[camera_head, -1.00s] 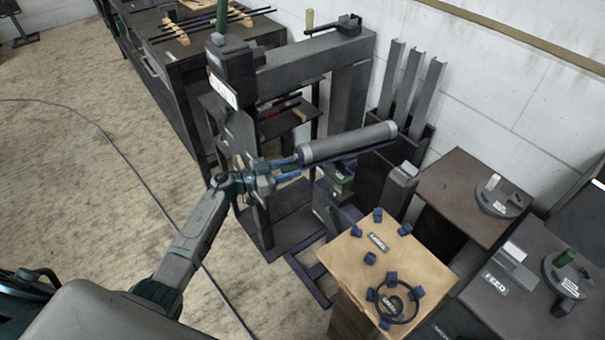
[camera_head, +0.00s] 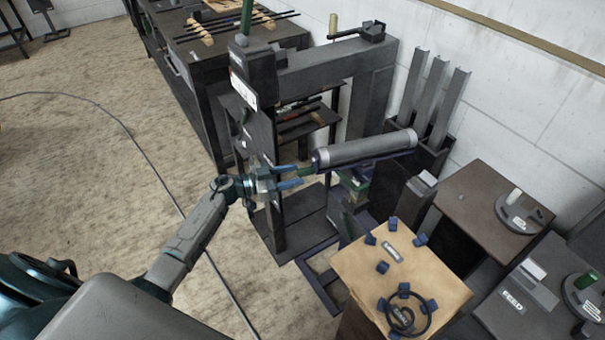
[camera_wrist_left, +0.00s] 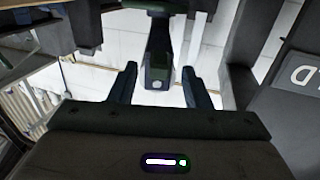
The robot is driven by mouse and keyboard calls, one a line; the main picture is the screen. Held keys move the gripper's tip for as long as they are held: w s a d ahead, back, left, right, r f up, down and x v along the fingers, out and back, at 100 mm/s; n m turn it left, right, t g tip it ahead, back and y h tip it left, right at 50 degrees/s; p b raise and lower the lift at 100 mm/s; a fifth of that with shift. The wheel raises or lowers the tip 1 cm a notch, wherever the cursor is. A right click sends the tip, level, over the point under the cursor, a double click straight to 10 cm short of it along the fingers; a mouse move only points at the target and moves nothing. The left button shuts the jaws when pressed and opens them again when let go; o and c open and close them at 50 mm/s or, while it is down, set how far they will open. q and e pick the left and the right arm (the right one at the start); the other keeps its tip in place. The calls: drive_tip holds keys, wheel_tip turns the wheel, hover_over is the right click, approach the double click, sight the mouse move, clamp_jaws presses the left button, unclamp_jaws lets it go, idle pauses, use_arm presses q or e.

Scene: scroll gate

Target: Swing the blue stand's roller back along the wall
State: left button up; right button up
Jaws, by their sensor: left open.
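The grey roller (camera_head: 365,150) lies nearly level in a dark blue cradle, its near end to the left and its far end toward the upright channels. The stand's dark blue base (camera_head: 320,284) shows on the floor below. In the left wrist view a dark green-edged piece (camera_wrist_left: 158,65) shows between and beyond the fingers (camera_wrist_left: 158,90); contact cannot be told. My right gripper is not in view.
A dark frame (camera_head: 335,62) with a crank stands behind the gripper. Upright grey channels (camera_head: 433,88) stand in a holder beyond the roller, near the white wall (camera_head: 545,95). A wooden-topped stand (camera_head: 440,272) with blue blocks is in front. Open floor (camera_head: 90,150) lies left.

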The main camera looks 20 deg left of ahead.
use_arm(q)
drive_tip(key=v, duration=0.6)
drive_tip(key=shift+s+a+b, duration=0.2)
drive_tip(key=shift+b, duration=0.2)
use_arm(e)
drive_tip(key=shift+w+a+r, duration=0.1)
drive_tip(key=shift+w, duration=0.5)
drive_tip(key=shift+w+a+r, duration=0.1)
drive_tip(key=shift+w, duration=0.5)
